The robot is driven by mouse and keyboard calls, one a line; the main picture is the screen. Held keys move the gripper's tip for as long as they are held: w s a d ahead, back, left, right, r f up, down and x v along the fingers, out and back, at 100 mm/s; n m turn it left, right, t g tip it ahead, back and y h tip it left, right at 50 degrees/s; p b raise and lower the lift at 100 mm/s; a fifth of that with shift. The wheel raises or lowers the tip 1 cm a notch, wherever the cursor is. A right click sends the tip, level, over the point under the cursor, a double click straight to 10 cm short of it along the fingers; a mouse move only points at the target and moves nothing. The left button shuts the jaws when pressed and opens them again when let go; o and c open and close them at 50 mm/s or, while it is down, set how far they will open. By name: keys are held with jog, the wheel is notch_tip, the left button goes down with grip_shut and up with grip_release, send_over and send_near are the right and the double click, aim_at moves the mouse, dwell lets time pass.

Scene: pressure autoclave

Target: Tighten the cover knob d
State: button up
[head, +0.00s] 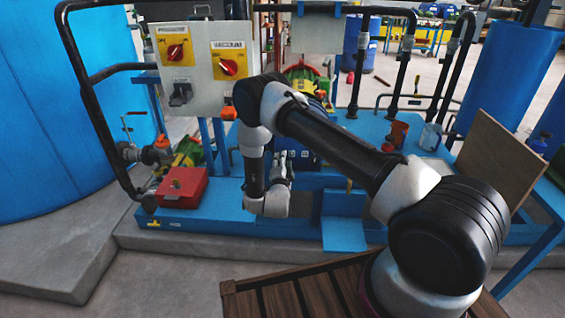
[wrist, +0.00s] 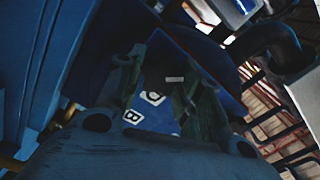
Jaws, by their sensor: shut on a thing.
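The wrist view shows the two fingers of my gripper (wrist: 166,92) on either side of a dark, shadowed part (wrist: 163,72), which I take to be cover knob d. The fingers are shut on it. Behind and between them is the blue cover (wrist: 160,117) with white letter labels, one of them reading B. In the head view my gripper (head: 281,172) is at the front of the blue autoclave (head: 303,160), below the control box. My wrist and arm hide much of the cover there, and the knob cannot be made out.
A grey control box (head: 203,82) with yellow switch plates stands above and left. A red box (head: 182,187) sits on the blue base at left. Black pipes (head: 405,75), a red cup (head: 398,133) and a tilted brown board (head: 487,160) are at right. A wooden slatted surface (head: 285,290) is in front.

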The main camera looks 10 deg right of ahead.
jog(key=shift+f+m, duration=0.15)
jog(key=shift+m, duration=1.8)
jog(key=shift+f+m, duration=0.1)
jog(key=shift+m, duration=2.15)
jog(key=o, duration=1)
jog(key=shift+o, duration=0.2)
jog(key=shift+s, duration=0.1)
jog(key=v, duration=1.2)
jog(key=shift+r, duration=0.1)
